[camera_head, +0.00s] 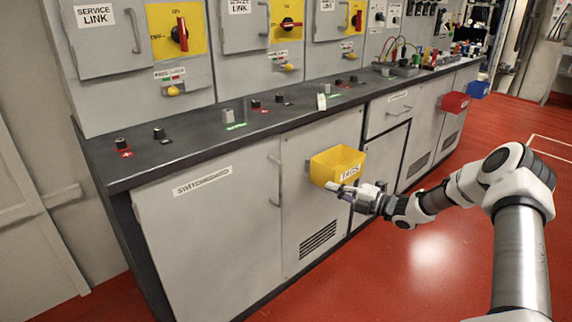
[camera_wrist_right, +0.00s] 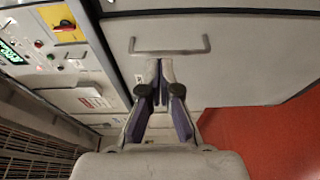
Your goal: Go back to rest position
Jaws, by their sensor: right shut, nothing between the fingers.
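My right gripper (camera_head: 348,190) is in front of the switchboard cabinet, just below the yellow bin (camera_head: 337,163) fixed to the cabinet front. In the right wrist view my right gripper (camera_wrist_right: 160,66) is shut with nothing between its fingers. A grey panel with a horizontal bar handle (camera_wrist_right: 165,46) lies beyond the fingertips in that view. I cannot tell whether the gripper touches anything. My left gripper is not in view.
The grey worktop (camera_head: 210,136) carries several small black and grey terminals. Service link doors (camera_head: 96,38) and red-handled switches (camera_head: 180,34) are above it. A red bin (camera_head: 455,103) and a blue bin (camera_head: 479,89) hang further right. The red floor (camera_head: 430,260) at right is open.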

